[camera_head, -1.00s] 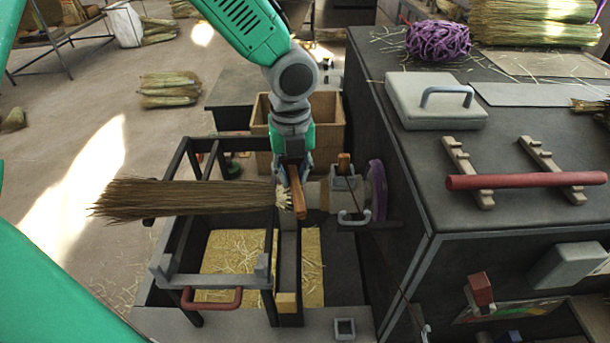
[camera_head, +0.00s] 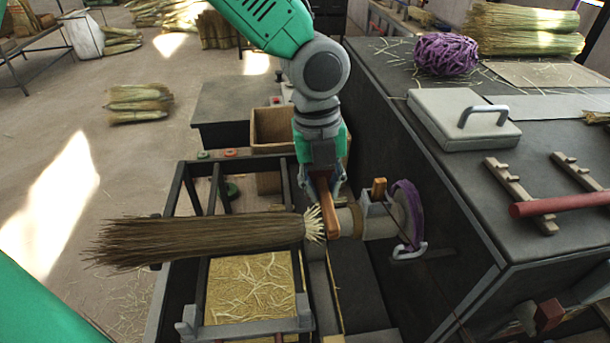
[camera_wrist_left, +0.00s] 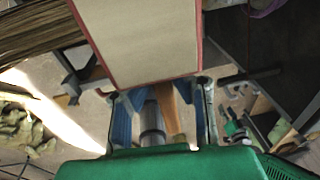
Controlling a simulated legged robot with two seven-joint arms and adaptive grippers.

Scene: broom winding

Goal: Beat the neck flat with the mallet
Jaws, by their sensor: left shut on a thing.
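The broom (camera_head: 200,238) lies level across the dark frame, its brown bristles pointing left. Its neck ends in a pale, frayed fringe (camera_head: 314,224) at the right. My left gripper (camera_head: 322,185) points down just above the neck and is shut on the wooden mallet (camera_head: 329,212). The mallet's brown end is beside the fringe and overlaps the neck in the picture; I cannot tell if they touch. In the left wrist view, a large beige block with red edges (camera_wrist_left: 140,38) fills the top middle, beyond the gripper (camera_wrist_left: 160,110). My right gripper is out of view.
A clamp holder (camera_head: 378,215) with a purple cord spool (camera_head: 408,210) stands right of the neck. A straw-filled tray (camera_head: 250,285) lies below the broom. The dark bench (camera_head: 450,190) on the right carries a grey lidded box (camera_head: 465,120) and a red bar (camera_head: 560,205).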

